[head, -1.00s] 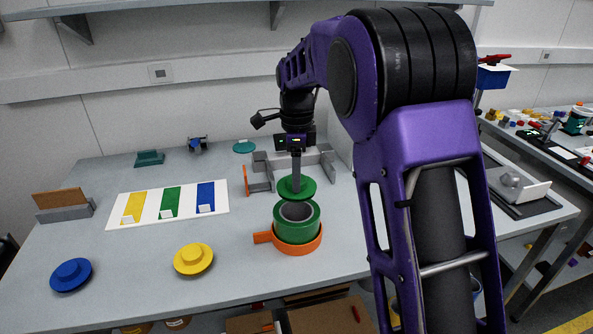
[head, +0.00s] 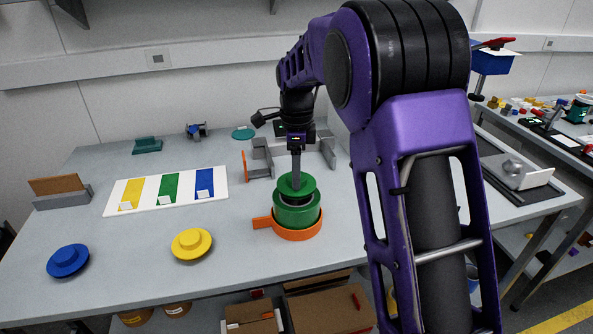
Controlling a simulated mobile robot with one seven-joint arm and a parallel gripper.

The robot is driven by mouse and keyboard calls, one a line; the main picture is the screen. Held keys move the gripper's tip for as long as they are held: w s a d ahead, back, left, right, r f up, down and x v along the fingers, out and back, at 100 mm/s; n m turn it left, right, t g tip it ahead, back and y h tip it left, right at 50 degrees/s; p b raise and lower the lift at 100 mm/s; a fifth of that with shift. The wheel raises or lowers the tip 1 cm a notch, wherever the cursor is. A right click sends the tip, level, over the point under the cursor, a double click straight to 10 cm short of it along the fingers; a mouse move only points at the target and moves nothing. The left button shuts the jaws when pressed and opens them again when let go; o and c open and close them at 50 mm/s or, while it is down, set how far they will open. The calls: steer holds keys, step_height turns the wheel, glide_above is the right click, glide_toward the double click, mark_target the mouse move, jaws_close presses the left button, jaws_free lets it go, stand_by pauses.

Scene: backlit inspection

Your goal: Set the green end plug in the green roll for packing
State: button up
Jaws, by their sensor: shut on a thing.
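The green roll (head: 297,215) stands upright in an orange holder (head: 298,235) with a handle to the left, near the right part of the table. My gripper (head: 296,178) is above the roll and shut on the green end plug (head: 308,186). The plug is a round flanged disc, held about level right over the roll's top. A dark gap shows between the plug's flange and the roll, so the flange is not resting on the rim. Whether the plug's lower part is inside the bore is hidden.
A yellow plug (head: 191,243) and a blue plug (head: 68,260) lie at the table's front. A white board (head: 150,205) with yellow, green and blue stripes lies behind them. Grey brackets (head: 262,160) stand behind the roll. Table between the board and holder is clear.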

steer(key=shift+f, duration=0.15)
steer(key=shift+f+b, duration=0.6)
steer(key=shift+f, duration=0.45)
steer(key=o, duration=1.2)
step_height(320, 180, up, 18)
steer(key=p, duration=0.2)
steer(key=shift+f+p, duration=0.25)
steer(key=shift+p, duration=0.15)
